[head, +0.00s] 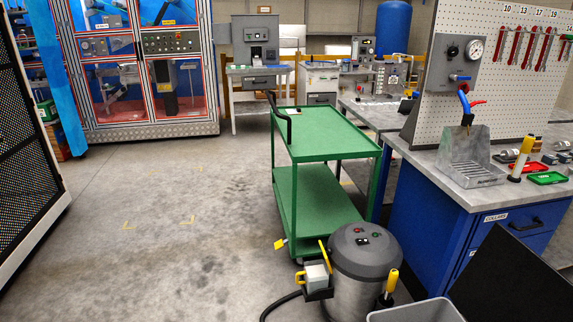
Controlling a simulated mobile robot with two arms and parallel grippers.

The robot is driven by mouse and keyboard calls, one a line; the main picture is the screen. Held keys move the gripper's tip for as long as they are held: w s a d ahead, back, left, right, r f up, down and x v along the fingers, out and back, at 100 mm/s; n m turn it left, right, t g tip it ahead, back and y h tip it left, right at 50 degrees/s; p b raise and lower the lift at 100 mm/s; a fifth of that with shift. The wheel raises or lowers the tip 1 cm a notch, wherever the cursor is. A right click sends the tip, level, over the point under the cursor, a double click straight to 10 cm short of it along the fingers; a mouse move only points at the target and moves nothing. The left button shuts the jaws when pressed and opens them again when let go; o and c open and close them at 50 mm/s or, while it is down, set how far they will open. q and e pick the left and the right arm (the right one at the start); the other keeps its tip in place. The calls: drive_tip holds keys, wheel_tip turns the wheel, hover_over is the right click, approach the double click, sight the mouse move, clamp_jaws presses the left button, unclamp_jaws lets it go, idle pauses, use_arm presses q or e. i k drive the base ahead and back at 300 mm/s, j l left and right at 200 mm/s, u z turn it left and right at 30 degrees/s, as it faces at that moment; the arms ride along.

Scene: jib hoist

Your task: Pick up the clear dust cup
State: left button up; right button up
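A pale, see-through box-shaped cup (316,275) with a yellow handle, which looks like the clear dust cup, sits at the lower middle of the head view. It is in a dark holder on the front left side of a grey drum-shaped vacuum (362,258). The vacuum has a dark domed lid with small buttons. What is inside the cup is too small to tell. Neither of my grippers shows in the head view.
A green two-shelf cart (322,134) stands just behind the vacuum. A blue workbench (424,210) with a pegboard is at right. A grey bin (418,312) is at the bottom edge. A black hose (284,305) lies left of the vacuum. Floor at left is clear.

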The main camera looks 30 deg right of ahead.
sight(316, 275)
drive_tip(key=i+z, duration=0.2)
drive_tip(key=z, duration=0.2)
drive_tip(key=i+j+z, duration=0.1)
drive_tip(key=z, duration=0.35)
drive_tip(key=i+j+z, duration=0.2)
drive_tip(key=z, duration=0.2)
drive_tip(key=i+j+z, duration=0.2)
drive_tip(key=z, duration=0.25)
drive_tip(key=i+j+z, duration=0.1)
drive_tip(key=z, duration=0.3)
drive_tip(key=j+z, duration=0.45)
drive_tip(key=i+l, duration=0.05)
